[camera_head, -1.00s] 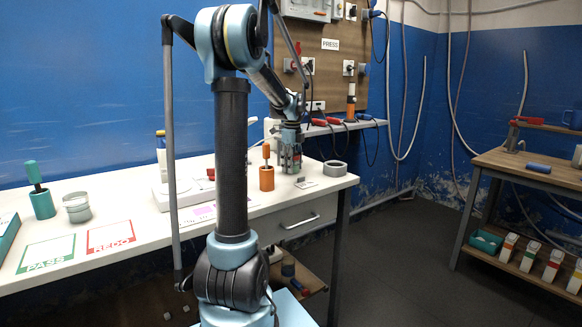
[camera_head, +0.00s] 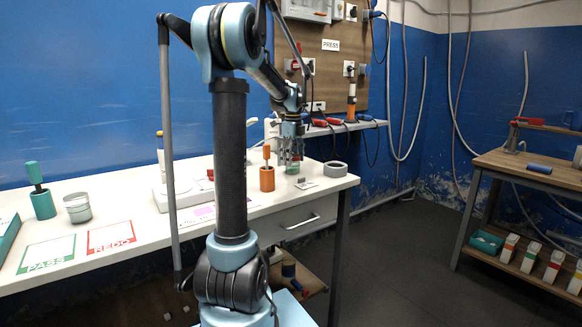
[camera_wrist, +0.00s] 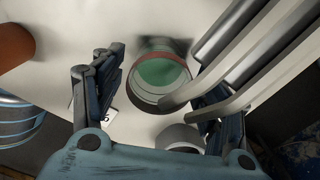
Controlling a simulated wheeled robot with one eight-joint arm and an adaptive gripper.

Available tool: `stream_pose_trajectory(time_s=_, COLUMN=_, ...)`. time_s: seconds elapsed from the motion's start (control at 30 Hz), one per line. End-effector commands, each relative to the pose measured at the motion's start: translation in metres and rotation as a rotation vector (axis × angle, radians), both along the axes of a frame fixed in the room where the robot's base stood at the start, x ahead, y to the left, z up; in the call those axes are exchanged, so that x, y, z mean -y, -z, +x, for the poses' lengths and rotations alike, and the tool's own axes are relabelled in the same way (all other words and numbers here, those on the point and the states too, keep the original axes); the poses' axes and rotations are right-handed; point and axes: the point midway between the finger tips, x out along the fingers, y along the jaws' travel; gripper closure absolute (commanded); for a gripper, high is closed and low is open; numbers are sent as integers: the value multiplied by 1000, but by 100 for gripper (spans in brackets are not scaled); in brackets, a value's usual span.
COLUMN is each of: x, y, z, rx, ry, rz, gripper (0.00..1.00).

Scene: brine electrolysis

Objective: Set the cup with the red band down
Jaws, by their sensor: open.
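The cup with the red band (camera_wrist: 162,72) stands upright on the white bench, seen from above in the wrist view. Its rim is reddish and its inside is green. It also shows as a small greenish cup (camera_head: 292,169) in the head view, right below my gripper. My gripper (camera_head: 291,156) is over the cup. In the wrist view its fingers (camera_wrist: 160,95) are spread apart on either side of the cup, with a clear gap on the left. The right finger links overlap part of the cup, so contact there cannot be told.
An orange holder (camera_head: 267,179) stands close left of the cup. A grey ring (camera_head: 335,169) lies to its right, near the bench end. A small card (camera_head: 306,184) lies in front. Further left are a grey cup (camera_head: 78,208), a teal holder (camera_head: 42,204) and PASS (camera_head: 46,254) and REDO (camera_head: 110,238) squares.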

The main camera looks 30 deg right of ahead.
Motion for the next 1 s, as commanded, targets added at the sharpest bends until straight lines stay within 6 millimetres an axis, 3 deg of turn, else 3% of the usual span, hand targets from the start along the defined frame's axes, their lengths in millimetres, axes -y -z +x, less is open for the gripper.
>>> stream_pose_trajectory(time_s=0.3, x=0, y=-60, z=0, rx=0, ry=0, rz=0, gripper=32)
stream_pose_trajectory(time_s=0.5, x=0, y=-82, z=0, rx=0, ry=0, rz=0, gripper=32)
stream_pose_trajectory(time_s=1.0, x=0, y=-90, z=0, rx=0, ry=0, rz=0, gripper=32)
